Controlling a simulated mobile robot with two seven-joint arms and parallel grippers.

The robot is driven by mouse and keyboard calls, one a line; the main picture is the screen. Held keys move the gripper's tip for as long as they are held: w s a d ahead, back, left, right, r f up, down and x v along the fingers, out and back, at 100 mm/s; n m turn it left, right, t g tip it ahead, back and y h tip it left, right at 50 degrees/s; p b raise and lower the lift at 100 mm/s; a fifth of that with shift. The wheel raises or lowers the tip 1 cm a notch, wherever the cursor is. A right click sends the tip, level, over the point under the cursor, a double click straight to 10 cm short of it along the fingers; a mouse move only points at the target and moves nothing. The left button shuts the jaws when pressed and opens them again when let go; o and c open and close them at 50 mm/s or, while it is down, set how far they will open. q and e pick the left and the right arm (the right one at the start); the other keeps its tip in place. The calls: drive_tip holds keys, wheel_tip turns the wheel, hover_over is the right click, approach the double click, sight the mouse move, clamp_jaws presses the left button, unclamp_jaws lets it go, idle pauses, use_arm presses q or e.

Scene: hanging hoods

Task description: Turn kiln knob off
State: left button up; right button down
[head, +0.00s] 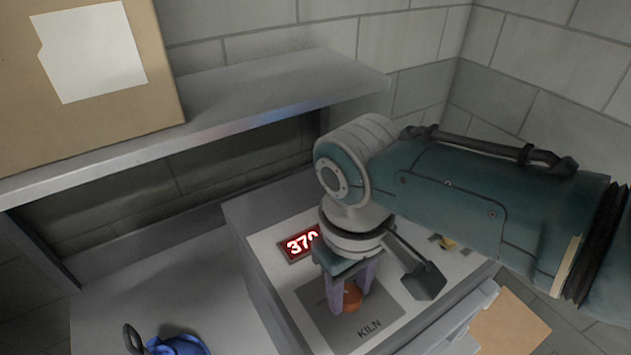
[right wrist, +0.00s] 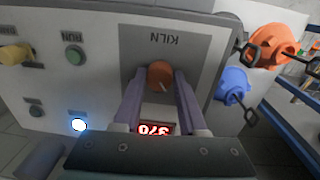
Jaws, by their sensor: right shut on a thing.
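The kiln knob is a small round orange-red knob (head: 352,298) on a grey plate (head: 320,318) marked KILN, on the light top panel of a grey box. My right gripper (head: 350,288) reaches down over it, its two purple fingers shut on the knob's sides. The right wrist view shows the knob (right wrist: 159,75) between the fingertips (right wrist: 158,80). The knob's pointer mark cannot be made out. A red lit display (head: 300,244) beside the plate reads about 370, partly hidden by my wrist. My left gripper is not in view.
A shelf (head: 260,90) with a cardboard box (head: 40,130) runs along the wall above. A blue item (head: 178,346) lies at lower left.

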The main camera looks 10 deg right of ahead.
sight(348, 296)
drive_tip(key=n, duration=0.4)
drive_tip(key=shift+s+p, duration=0.1)
drive_tip(key=shift+p, duration=0.2)
drive_tip(key=shift+n, duration=0.4)
drive_tip(key=shift+c, duration=2.3)
unclamp_jaws()
drive_tip(key=shift+r, duration=0.55)
wheel_tip(348, 296, up, 8)
drive_tip(key=shift+a+f+p, duration=0.1)
drive_tip(key=shift+f+p, duration=0.1)
drive_tip(key=shift+p, duration=0.35)
drive_tip(key=shift+s+r, duration=0.15)
drive_tip(key=shift+r, duration=0.45)
